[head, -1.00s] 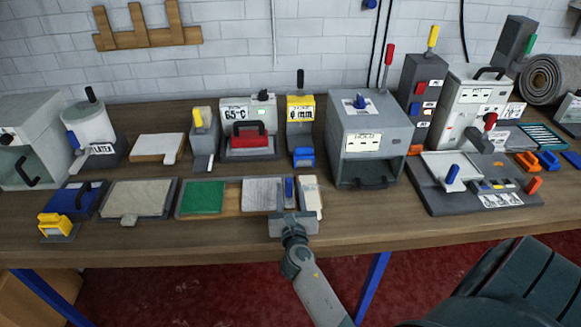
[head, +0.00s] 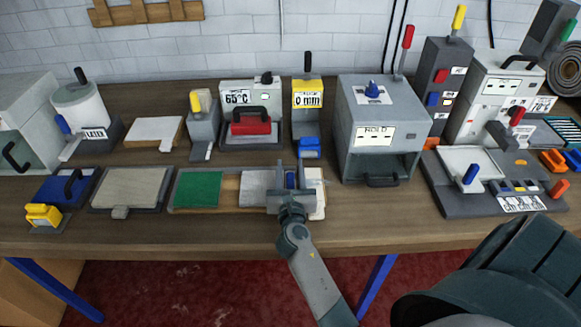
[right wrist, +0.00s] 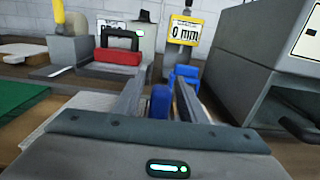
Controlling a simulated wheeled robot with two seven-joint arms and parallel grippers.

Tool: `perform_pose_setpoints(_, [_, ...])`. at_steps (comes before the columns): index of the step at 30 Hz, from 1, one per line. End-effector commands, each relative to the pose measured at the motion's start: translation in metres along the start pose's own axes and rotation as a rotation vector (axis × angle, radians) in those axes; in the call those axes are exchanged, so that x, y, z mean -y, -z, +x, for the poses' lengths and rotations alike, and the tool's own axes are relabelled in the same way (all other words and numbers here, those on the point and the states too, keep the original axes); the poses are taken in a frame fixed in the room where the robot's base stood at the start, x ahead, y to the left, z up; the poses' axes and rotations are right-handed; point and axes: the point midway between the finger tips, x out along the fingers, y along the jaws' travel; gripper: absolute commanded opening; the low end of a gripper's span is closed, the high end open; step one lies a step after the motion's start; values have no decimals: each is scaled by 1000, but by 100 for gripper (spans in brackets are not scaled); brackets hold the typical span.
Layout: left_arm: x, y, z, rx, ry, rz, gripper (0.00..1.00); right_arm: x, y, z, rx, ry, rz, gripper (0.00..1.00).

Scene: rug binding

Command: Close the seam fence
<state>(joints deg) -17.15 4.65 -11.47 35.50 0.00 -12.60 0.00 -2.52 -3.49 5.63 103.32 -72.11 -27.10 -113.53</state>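A small upright blue handle (head: 290,181) stands between a light grey plate (head: 255,186) and a cream block (head: 316,190) near the table's front. It seems to belong to the seam fence, but I cannot tell for sure. My right gripper (head: 296,172) reaches over it from the front. In the right wrist view the blue handle (right wrist: 160,101) stands between the spread fingers of my right gripper (right wrist: 158,85), with a gap visible on each side. The fence's lower part is hidden behind the gripper body. My left gripper is out of view.
A green pad (head: 198,191) lies left of the grey plate. The table front between gripper and box is clear.

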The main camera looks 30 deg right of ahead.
Motion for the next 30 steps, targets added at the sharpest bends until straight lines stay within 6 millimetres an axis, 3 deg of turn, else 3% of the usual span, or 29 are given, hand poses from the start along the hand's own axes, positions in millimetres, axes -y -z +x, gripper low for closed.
perform_pose_setpoints(2, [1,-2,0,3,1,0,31,0,0,0,0,0,0,33])
perform_pose_setpoints(6, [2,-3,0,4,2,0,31,0,0,0,0,0,0,0])
perform_pose_setpoints(13, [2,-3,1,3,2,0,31,-6,1,0,-1,-1,2,0])
perform_pose_setpoints(22, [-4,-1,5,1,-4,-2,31,-59,1,0,0,-3,4,0])
perform_pose_setpoints(30, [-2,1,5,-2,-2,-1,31,-62,0,0,0,-2,1,0])
